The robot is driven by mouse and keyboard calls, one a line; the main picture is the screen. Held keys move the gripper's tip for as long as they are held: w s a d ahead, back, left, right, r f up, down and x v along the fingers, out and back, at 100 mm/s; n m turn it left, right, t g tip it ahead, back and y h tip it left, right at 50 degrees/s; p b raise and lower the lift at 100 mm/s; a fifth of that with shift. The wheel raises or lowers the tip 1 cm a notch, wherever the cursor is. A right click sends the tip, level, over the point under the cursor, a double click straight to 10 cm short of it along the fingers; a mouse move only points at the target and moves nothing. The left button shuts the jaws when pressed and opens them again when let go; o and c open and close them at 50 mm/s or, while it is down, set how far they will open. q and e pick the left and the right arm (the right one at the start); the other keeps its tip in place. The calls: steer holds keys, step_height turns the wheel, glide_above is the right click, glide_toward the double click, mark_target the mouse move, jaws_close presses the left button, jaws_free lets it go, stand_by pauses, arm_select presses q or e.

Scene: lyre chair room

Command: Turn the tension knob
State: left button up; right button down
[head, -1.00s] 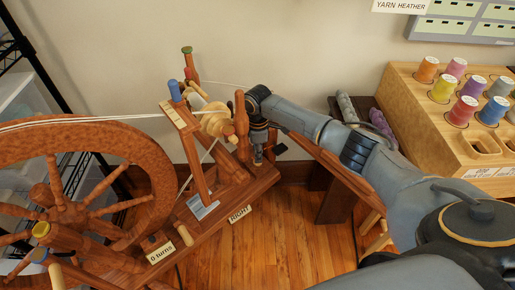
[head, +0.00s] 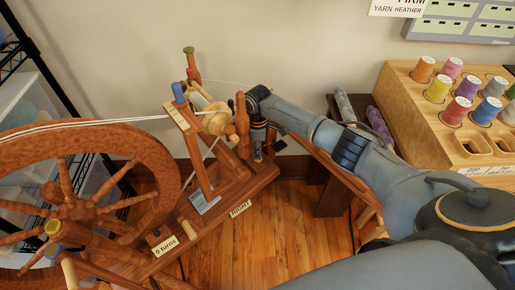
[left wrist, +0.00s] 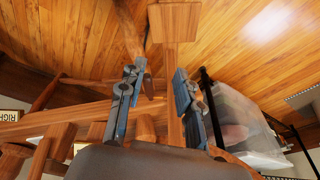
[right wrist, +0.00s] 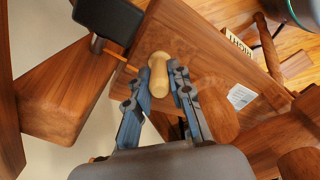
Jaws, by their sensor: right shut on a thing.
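The spinning wheel stands on a sloping wooden base (head: 215,215). In the right wrist view, a pale rounded wooden knob (right wrist: 158,72) sits between the fingertips of my right gripper (right wrist: 162,82), which is shut on it. In the head view my right gripper (head: 257,150) points down at the base's far end, and mostly hides this knob. Another pale peg (head: 189,229) sticks out beside the "0 turns" label (head: 165,246). In the left wrist view my left gripper (left wrist: 156,85) is open, with fingers apart and wooden parts beyond them. It is not visible in the head view.
The large wheel (head: 145,165) fills the left, with drive cords running to the bobbin (head: 216,121). A "RIGHT" label (head: 241,208) is on the base's edge. A wooden rack (head: 425,120) of thread spools stands at right. A black shelf frame (head: 48,75) is at left.

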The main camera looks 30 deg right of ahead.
steer(key=c, duration=1.2)
jaws_free()
step_height(320, 180, up, 12)
